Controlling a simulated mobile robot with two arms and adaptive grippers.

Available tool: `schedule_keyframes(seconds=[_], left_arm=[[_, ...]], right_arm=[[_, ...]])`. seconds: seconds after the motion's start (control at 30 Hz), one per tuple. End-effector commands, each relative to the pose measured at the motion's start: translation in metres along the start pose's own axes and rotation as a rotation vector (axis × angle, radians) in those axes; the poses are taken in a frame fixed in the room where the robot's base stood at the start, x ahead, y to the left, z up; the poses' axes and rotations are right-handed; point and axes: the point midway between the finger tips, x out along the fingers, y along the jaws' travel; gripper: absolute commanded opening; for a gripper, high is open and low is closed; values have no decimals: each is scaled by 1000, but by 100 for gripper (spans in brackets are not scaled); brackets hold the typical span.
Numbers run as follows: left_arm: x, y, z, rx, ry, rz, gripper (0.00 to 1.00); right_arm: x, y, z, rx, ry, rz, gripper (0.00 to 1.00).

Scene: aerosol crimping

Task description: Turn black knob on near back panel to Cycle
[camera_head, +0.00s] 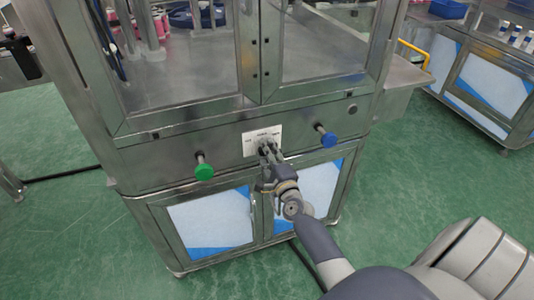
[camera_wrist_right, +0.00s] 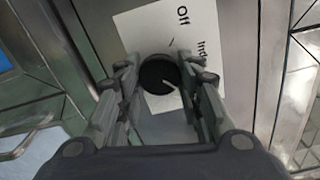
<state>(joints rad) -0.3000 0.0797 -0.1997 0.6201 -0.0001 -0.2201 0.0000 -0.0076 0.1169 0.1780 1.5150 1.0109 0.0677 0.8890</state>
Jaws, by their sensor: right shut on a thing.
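The black knob (camera_wrist_right: 158,74) sits on a white label plate (camera_wrist_right: 150,25) on the machine's steel panel. In the wrist view its pale pointer line slants down to the right. "Off" and the start of a word, "Ind", can be read on the plate; the rest is behind a finger. My right gripper (camera_wrist_right: 158,68) is shut on the black knob, with one finger on each side of it. In the head view the same gripper (camera_head: 265,151) reaches up to the plate (camera_head: 258,138) and hides most of the knob. My left gripper is not in view.
A green button (camera_head: 204,172) sticks out of the panel to the left, and a blue button (camera_head: 328,140) to the right. Glass doors (camera_head: 310,50) are above. Another cabinet (camera_head: 490,80) stands at the right, with open green floor between.

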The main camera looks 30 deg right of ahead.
Motion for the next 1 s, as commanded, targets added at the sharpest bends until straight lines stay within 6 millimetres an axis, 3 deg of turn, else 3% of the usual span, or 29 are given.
schedule_keyframes(seconds=[0.33, 0.37, 0.43, 0.47, 0.83, 1.0], left_arm=[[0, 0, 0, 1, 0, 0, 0], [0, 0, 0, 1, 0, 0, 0], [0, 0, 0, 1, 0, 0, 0], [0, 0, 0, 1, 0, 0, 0], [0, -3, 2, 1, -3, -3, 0], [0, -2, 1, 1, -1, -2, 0]], right_arm=[[0, 1, 0, 6, 0, 2, 10], [0, 1, 0, 6, 0, 2, 36], [0, 1, 0, 5, 0, 2, 52], [0, 1, 0, 5, 0, 2, 54], [-2, 1, 0, 4, 0, 1, 54], [-19, 1, 0, 4, 0, 2, 54]])
